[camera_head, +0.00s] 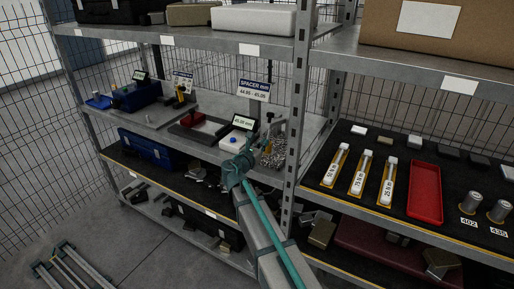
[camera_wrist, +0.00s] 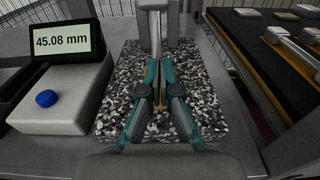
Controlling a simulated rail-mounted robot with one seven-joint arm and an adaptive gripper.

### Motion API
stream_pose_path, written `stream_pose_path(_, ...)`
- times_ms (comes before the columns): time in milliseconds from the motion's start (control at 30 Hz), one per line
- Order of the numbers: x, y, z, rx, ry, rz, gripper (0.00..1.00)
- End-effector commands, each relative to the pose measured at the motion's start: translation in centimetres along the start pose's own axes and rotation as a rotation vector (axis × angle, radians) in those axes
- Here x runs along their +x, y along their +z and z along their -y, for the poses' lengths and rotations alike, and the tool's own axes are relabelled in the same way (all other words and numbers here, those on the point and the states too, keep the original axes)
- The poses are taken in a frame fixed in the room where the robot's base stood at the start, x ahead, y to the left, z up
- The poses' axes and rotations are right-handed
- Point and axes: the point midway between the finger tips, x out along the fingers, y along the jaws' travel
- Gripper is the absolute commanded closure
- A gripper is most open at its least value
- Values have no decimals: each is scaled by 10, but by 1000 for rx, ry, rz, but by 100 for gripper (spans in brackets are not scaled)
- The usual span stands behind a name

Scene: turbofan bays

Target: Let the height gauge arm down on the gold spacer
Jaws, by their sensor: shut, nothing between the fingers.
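The height gauge stands on a speckled granite plate (camera_wrist: 115,95) on the middle shelf. Its grey post (camera_wrist: 158,20) rises at the far end of the plate in the wrist view. My teal gripper (camera_wrist: 160,78) is shut, with its fingertips close together over the middle of the plate, in front of the post. A small gold patch (camera_wrist: 157,97), likely the spacer, shows between the finger links. The gauge arm is mostly hidden by the fingers, so I cannot tell whether it touches the spacer. The readout (camera_wrist: 62,42) shows 45.08 mm.
A white box with a blue button (camera_wrist: 46,98) stands left of the plate. A rack upright (camera_head: 297,100) stands close right of the plate. On the right shelf are yellow labelled holders (camera_head: 358,175), a red tray (camera_head: 425,190) and metal cylinders (camera_head: 471,202).

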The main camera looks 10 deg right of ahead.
Motion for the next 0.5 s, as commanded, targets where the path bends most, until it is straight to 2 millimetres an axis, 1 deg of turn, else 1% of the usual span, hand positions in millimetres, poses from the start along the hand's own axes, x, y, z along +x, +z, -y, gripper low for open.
stream_pose_path(33,12,2,-1,0,-2,-1,100)
stream_pose_path(67,13,7,-1,1,0,0,100)
stream_pose_path(100,12,15,-1,2,1,1,100)
stream_pose_path(233,15,29,0,1,1,1,100)
stream_pose_path(333,17,35,0,1,0,0,100)
stream_pose_path(500,18,39,0,0,0,0,100)
